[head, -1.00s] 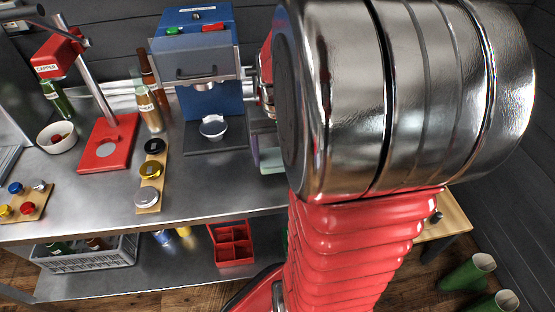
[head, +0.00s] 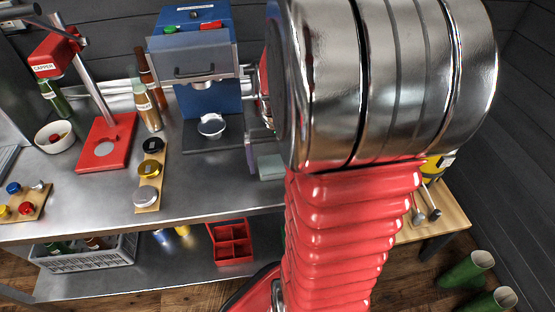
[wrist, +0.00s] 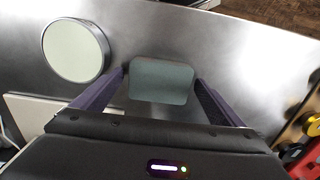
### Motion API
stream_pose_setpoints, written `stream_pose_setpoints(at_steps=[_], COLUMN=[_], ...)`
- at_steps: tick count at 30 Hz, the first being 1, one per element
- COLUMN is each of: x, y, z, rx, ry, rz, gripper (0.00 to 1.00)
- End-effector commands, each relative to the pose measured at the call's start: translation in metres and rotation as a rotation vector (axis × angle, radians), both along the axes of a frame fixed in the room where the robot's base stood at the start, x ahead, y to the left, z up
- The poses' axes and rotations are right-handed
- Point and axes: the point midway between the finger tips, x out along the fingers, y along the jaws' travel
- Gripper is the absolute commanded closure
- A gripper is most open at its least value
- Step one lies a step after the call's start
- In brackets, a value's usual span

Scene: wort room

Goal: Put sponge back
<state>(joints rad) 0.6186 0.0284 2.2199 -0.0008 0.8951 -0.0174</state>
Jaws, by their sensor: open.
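The sponge, a pale grey-green block with rounded corners (wrist: 161,82), lies on the steel bench in the wrist view. My gripper (wrist: 161,77) is open, with one purple finger on each side of the sponge. A gap shows between the sponge and the right finger; the left finger is very close to its edge, and I cannot tell if they touch. In the head view the sponge (head: 271,167) shows partly, beside a purple finger, right of the blue machine (head: 212,100). My arm hides the rest. I cannot make out a holder for the sponge.
A round pale-topped thing (wrist: 75,50) and a flat cream board (wrist: 28,112) are near the left finger in the wrist view. A red capper (head: 108,142) and a board of caps (head: 150,178) stand left of the machine. A wooden table (head: 440,217) is at right.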

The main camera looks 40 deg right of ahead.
Motion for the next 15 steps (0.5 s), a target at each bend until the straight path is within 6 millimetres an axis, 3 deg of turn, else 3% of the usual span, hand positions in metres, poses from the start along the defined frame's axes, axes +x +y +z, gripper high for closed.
stream_pose_setpoints(at_steps=[8, 15], x=[0.0, 0.001], y=[0.0, 0.0], z=[0.003, 0.026], rx=[-0.001, -0.002], ry=[-0.002, -0.003], rz=[0.0, 0.001], gripper=[0.08, 0.08])
